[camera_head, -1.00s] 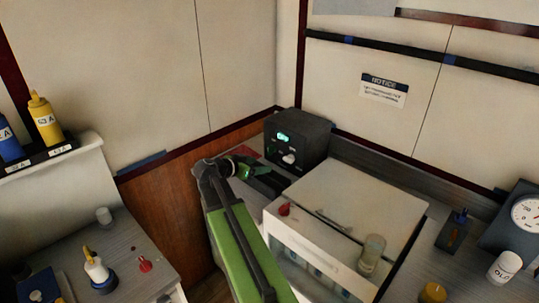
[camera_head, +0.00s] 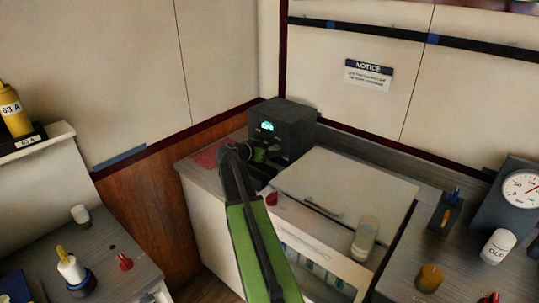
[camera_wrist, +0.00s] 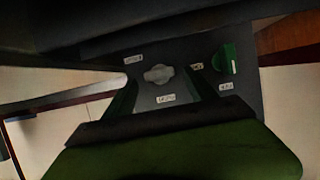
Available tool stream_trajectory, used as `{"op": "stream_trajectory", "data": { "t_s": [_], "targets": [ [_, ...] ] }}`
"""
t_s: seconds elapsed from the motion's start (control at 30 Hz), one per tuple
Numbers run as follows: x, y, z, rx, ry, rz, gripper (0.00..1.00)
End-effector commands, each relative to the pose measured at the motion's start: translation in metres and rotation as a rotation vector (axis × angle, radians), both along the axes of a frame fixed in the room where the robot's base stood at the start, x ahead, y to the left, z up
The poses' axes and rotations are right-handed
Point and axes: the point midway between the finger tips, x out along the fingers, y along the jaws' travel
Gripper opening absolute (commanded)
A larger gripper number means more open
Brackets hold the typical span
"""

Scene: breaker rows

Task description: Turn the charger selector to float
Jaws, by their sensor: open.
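The charger (camera_head: 290,132) is a dark box with a lit green display (camera_head: 267,126), standing in the back corner of the counter. My gripper (camera_head: 265,155) is in front of its face and hides the selector in the head view. In the wrist view the selector (camera_wrist: 157,75) is a pale grey knob on the dark panel. Small white labels surround it, too blurred to read surely. My open gripper (camera_wrist: 160,92) has one finger to each side of the knob, with a gap around it. I cannot tell how far the fingertips are from the panel.
A white-lidded cabinet (camera_head: 345,190) with a clear jar (camera_head: 364,238) on it stands right of my arm. A red knob (camera_head: 271,199) is at its near left corner. A red mat (camera_head: 212,155) lies left of the charger. The wooden wall is close behind.

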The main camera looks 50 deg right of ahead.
Motion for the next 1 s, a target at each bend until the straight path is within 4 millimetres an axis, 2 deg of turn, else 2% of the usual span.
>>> {"op": "stream_trajectory", "data": {
  "t_s": [0.1, 0.37, 0.83, 1.0],
  "targets": [
    [0.0008, -0.0065, -0.0029, 0.000, 0.001, 0.001, 0.65],
    [0.0008, -0.0066, -0.0023, 0.000, 0.001, 0.001, 0.64],
    [0.0013, -0.0056, -0.0025, 0.000, 0.000, 0.002, 0.03],
    [0.0024, -0.0060, -0.0024, -0.002, 0.010, 0.003, 0.03]
  ]
}}
